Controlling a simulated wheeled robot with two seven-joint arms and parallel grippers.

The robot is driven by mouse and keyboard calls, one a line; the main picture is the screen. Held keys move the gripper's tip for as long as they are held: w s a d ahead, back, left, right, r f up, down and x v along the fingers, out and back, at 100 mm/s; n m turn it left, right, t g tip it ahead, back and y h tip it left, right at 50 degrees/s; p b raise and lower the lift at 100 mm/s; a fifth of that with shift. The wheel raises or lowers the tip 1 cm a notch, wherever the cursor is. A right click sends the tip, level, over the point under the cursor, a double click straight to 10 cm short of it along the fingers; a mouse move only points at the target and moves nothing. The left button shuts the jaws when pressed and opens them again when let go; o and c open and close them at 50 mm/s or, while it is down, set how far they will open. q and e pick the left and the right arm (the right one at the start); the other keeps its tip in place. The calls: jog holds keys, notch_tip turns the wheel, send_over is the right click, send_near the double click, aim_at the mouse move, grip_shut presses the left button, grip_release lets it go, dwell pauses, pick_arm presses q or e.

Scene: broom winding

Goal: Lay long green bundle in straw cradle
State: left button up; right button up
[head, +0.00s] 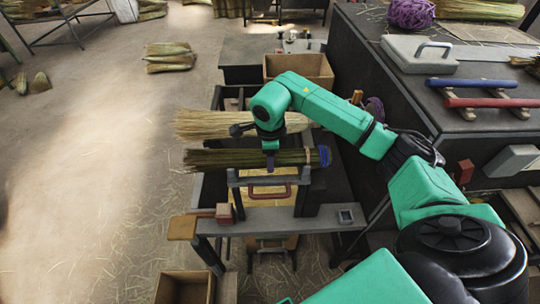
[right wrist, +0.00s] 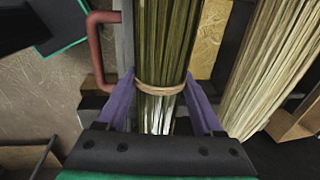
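The long green bundle (head: 225,159) lies crosswise in the middle of the head view, with a blue band at its right end. My right gripper (head: 270,158) points down onto it. In the right wrist view, the purple fingers (right wrist: 162,85) press both sides of the green bundle (right wrist: 165,40) by a tan tie. A dark frame with grey bars (head: 262,181) and a red handle stands just in front of the bundle; I take it for the straw cradle. Whether the bundle touches it is hard to tell. My left gripper is not in view.
A paler straw bundle (head: 200,124) lies just behind the green one. A cardboard box (head: 300,68) stands farther back. A dark bench (head: 400,100) on the right holds a grey case, blue and red bars. A grey shelf (head: 285,222) is in front. The floor at left is open.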

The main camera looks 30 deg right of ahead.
jog(key=o, duration=0.3)
jog(key=shift+r, duration=0.1)
jog(key=r, duration=0.4)
jog(key=s+r+b, duration=0.1)
jog(key=r, duration=0.4)
jog(key=s+a+r+b, duration=0.1)
jog(key=r, duration=0.4)
jog(key=shift+s+a+r, duration=0.1)
jog(key=shift+s, duration=0.05)
